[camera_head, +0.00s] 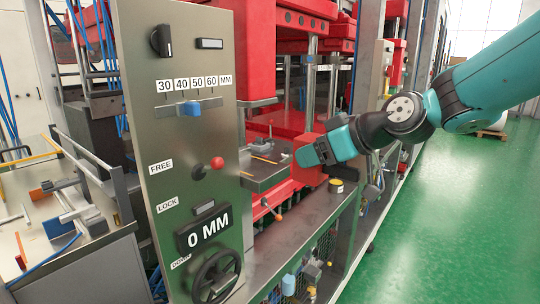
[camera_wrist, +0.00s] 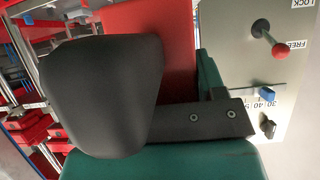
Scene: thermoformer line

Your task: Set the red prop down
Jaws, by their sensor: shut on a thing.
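The red prop (camera_head: 309,174) is a block-like red piece in front of the press in the head view. My gripper (camera_head: 312,153), with teal and dark parts, reaches in from the right and is shut on it. The finger and wrist hide part of the prop. Its lower end is close above the grey ledge (camera_head: 335,205); I cannot tell whether it touches. In the wrist view the red prop (camera_wrist: 178,45) shows as a red face between the dark finger and the teal finger of my gripper (camera_wrist: 180,70).
A steel control panel (camera_head: 190,130) with a red-knobbed lever (camera_head: 217,162), a blue slider (camera_head: 191,108), a handwheel (camera_head: 217,278) and a "0 MM" display (camera_head: 205,233) stands left of the gripper. A small yellow-and-black item (camera_head: 336,186) sits by the prop. Green floor (camera_head: 440,230) is open at right.

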